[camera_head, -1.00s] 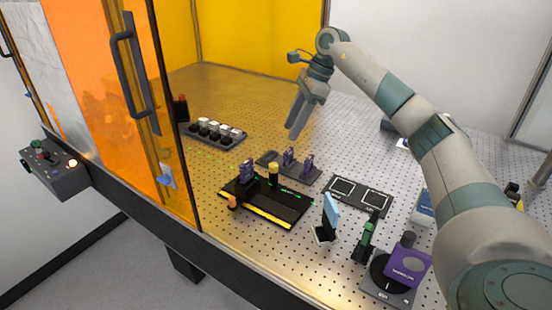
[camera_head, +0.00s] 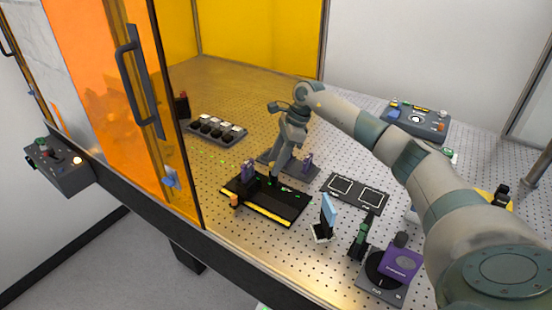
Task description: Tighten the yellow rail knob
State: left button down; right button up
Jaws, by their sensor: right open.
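The black rail stage (camera_head: 290,208) with a yellow front strip lies on the perforated table. The yellow rail knob (camera_head: 271,169) stands upright at the back middle of the stage and is partly hidden by my fingers. My right gripper (camera_head: 276,172) points down with its fingertips at the knob. It is open; whether a finger touches the knob cannot be told. A purple holder (camera_head: 247,169) stands on the stage just left of the knob. My left gripper is not in view.
An orange knob (camera_head: 234,200) sits at the stage's left end. A grey plate with a purple holder (camera_head: 307,162) lies close behind. A black two-square plate (camera_head: 357,192), a blue glass piece (camera_head: 328,212) and a purple device (camera_head: 401,262) stand to the right.

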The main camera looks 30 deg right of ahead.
grip_shut()
jog(key=c, duration=1)
grip_release()
